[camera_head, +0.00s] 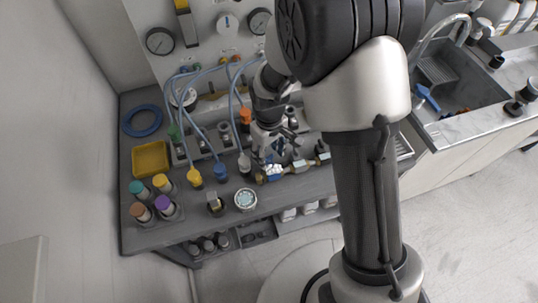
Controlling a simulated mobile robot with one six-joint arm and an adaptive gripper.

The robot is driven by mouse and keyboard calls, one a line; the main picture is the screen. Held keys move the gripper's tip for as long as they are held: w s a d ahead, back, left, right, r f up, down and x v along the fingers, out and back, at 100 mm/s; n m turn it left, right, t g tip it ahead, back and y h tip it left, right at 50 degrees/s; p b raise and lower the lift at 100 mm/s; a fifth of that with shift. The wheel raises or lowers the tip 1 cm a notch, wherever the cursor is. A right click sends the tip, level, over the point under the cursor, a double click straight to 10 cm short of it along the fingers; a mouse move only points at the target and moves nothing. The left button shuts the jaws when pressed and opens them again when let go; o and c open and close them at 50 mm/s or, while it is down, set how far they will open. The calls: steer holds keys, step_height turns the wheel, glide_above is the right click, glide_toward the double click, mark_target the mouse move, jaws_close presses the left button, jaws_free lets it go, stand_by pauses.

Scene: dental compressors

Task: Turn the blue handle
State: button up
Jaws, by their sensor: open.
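The blue handle (274,172) shows as a small blue patch on a brass-coloured fitting (262,179) at the front of the grey bench. My gripper (273,160) points down right above the handle, with its jaws open. The fingertips overlap the handle in the picture and partly hide it. I cannot tell whether they touch it or stand around it.
Blue hoses (197,139) run from the wall panel to bench fittings left of my gripper. A yellow tray (150,159), a blue ring (142,120) and several colour-capped cylinders (163,205) stand at left. A round tin (245,200) sits near the front edge. A sink (455,95) is at right.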

steer(key=shift+f, duration=0.3)
steer(key=shift+c, duration=0.4)
jaws_close()
